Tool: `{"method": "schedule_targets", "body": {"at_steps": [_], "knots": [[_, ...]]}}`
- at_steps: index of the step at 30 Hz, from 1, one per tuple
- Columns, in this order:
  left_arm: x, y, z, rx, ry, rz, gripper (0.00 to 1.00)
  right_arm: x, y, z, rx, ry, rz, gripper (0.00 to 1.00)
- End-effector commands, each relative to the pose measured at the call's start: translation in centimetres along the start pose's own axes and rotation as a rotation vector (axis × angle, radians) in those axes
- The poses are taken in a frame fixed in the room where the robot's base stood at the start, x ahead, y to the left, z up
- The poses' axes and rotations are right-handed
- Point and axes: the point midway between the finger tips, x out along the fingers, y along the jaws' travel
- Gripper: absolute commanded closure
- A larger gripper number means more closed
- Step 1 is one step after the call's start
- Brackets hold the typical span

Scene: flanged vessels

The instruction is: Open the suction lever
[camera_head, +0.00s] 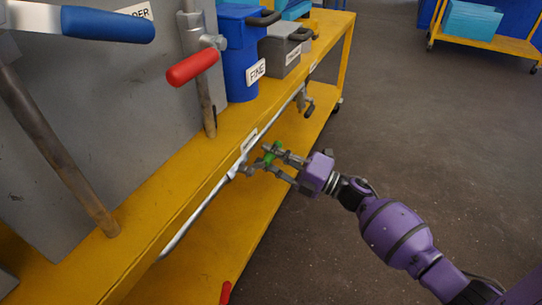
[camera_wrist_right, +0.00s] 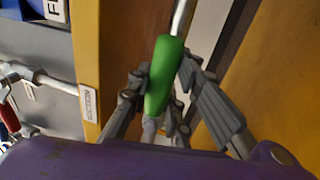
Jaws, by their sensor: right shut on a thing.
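A lever with a green handle (camera_head: 271,153) sits on a pale pipe (camera_head: 207,203) along the side of the yellow cart, below the upper shelf's edge. A small label (camera_head: 250,140) is on that edge just above it; its text is too small to read. My right gripper (camera_head: 264,160) is shut on the green handle, reaching in from the right. In the right wrist view the green handle (camera_wrist_right: 164,75) lies between the two fingers, partly hidden at its lower end. My left gripper is not in view.
Another red handle (camera_head: 225,292) shows low down. Open floor (camera_head: 420,110) lies to the right.

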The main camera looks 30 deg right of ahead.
Motion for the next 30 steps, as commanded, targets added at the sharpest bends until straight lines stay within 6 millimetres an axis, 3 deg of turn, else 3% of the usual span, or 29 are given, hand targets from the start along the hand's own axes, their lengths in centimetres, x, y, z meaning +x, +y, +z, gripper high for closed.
{"method": "schedule_targets", "body": {"at_steps": [13,14,18,30], "knots": [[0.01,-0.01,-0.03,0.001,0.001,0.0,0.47,-0.05,0.11,0.04,-0.017,0.002,-0.001,1.0],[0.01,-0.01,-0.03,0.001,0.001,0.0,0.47,-0.04,0.11,0.04,-0.017,0.002,-0.001,0.77],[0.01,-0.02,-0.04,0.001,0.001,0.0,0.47,-0.02,0.11,0.02,-0.014,0.002,0.0,0.61],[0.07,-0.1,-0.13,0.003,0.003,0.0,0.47,-0.83,0.01,0.01,-0.01,0.001,-0.002,0.61]]}}
